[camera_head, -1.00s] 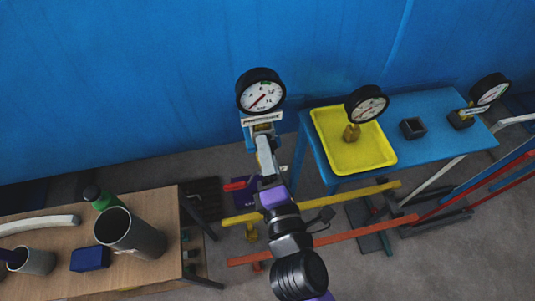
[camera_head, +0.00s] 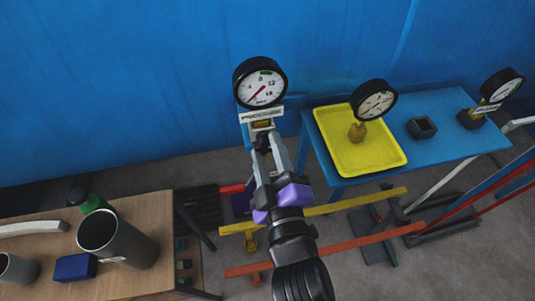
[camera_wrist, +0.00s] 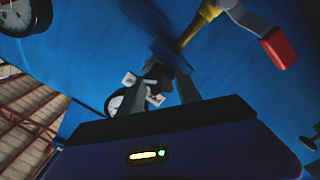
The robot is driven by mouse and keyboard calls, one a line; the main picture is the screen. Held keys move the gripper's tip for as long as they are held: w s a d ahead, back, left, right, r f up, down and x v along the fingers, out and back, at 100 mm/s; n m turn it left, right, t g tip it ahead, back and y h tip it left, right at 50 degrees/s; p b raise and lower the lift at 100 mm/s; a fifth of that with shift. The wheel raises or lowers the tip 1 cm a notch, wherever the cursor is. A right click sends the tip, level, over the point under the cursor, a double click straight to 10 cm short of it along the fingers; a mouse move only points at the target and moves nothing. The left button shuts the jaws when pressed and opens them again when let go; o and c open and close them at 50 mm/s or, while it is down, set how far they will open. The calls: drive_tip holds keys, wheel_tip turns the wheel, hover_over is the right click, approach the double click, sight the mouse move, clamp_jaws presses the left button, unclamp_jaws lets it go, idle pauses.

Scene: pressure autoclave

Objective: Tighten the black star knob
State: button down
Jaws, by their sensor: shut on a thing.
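The black star knob (camera_head: 262,143) sits below the gauge stand in front of the blue wall, mostly hidden by my fingers. It also shows as a dark shape in the wrist view (camera_wrist: 157,73). My gripper (camera_head: 265,141) reaches up to it with grey fingers on either side and is shut on it. The wrist view shows the two fingers (camera_wrist: 160,79) around the dark knob. The knob's lobes are too dark to make out clearly. A round black gauge with a white face (camera_head: 260,83) stands just above, over a white label plate (camera_head: 261,114).
A blue table (camera_head: 450,112) at right holds a yellow tray (camera_head: 335,135) with a gauge, a small black box (camera_head: 422,127) and another gauge. Yellow (camera_head: 340,205) and orange (camera_head: 340,250) rails run low. A wooden table (camera_head: 150,205) with a grey cup (camera_head: 125,243) stands at left.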

drive_tip(key=m+b, duration=0.2)
drive_tip(key=m, duration=0.4)
drive_tip(key=shift+f+m+b, duration=0.15)
drive_tip(key=shift+m+b, duration=0.15)
idle(0.5)
drive_tip(key=c, duration=0.8)
unclamp_jaws()
drive_tip(key=shift+c, duration=0.2)
drive_tip(key=b+v, duration=0.1)
drive_tip(key=v, duration=0.6)
drive_tip(key=shift+s+d, duration=0.2)
drive_tip(key=shift+s, duration=0.2)
